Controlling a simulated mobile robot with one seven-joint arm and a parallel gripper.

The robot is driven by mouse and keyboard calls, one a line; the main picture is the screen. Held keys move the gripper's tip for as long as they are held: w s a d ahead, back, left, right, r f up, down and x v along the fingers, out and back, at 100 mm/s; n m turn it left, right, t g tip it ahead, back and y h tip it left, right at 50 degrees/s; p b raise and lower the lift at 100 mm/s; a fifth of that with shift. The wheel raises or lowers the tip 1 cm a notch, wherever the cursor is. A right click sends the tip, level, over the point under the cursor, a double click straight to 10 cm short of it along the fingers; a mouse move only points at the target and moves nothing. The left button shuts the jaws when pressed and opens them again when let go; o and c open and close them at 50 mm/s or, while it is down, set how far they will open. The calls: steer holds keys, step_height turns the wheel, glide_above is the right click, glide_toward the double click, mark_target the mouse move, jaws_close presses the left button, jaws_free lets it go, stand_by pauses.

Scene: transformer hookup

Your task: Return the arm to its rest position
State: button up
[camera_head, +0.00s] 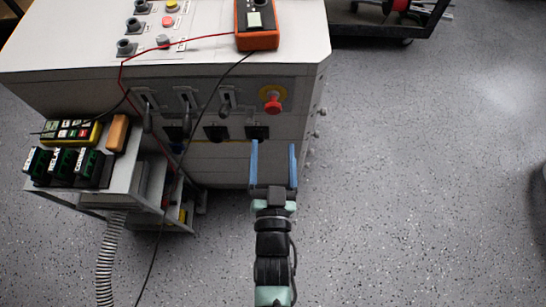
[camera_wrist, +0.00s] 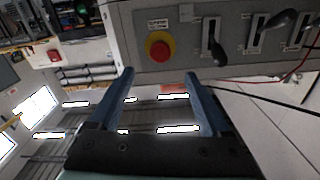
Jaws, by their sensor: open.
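My gripper (camera_head: 273,165) has two blue fingers spread apart with nothing between them. In the head view it is in front of the grey cabinet's lower right part, below the red emergency-stop button (camera_head: 272,101). In the wrist view my gripper (camera_wrist: 158,85) also shows open and empty, with the red button (camera_wrist: 159,46) on its yellow plate just beyond the fingertips. The fingers appear apart from the panel, though the exact gap is hard to tell. My arm reaches up from the bottom of the head view.
The grey cabinet (camera_head: 300,75) has several lever switches (camera_head: 186,97) and an orange meter (camera_head: 257,25) with red and black leads on top. A small cart (camera_head: 120,180) with green-black devices stands at left. A black trolley (camera_head: 400,25) is behind.

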steer(key=shift+s, duration=0.95)
